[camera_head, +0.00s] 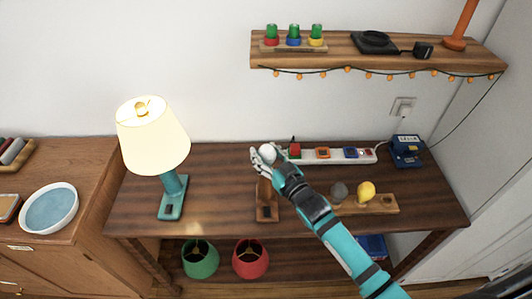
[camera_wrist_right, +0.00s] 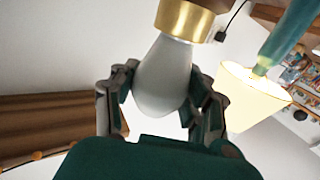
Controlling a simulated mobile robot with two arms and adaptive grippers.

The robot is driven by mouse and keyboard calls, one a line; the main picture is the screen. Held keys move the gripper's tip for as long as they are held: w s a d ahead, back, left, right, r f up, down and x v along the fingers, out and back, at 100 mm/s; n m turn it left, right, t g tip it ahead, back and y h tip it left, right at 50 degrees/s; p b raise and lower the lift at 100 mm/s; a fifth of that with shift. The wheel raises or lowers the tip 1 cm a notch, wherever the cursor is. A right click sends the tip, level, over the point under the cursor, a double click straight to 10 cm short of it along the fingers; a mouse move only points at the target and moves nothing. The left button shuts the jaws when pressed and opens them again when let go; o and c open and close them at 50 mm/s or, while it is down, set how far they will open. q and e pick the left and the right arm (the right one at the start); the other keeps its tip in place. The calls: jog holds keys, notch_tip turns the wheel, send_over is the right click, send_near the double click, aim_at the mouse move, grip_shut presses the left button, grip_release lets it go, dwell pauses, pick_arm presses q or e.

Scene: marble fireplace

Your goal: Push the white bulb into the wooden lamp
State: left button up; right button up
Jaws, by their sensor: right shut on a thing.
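The white bulb (camera_head: 268,153) is in my right gripper (camera_head: 264,158), above the wooden lamp (camera_head: 267,212) on the brown table. In the right wrist view, the two fingers of the gripper (camera_wrist_right: 160,108) are shut on the sides of the bulb (camera_wrist_right: 165,78). The bulb's narrow end meets a brass-coloured ring (camera_wrist_right: 185,20), with brown wood just beyond it. How deep the bulb sits in the ring is hidden. My right forearm covers part of the table to the right of the lamp. My left gripper is not in view.
A lit teal lamp (camera_head: 172,190) with a cream shade stands to the left. A power strip (camera_head: 340,156) lies behind, and a wooden holder (camera_head: 385,205) with a yellow and a grey bulb is at right. A wall shelf (camera_head: 350,50) overhangs the back. Table between the lamps is clear.

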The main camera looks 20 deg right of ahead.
jog(key=shift+f, duration=0.1)
dwell(0.7)
jog(key=o, duration=1.2)
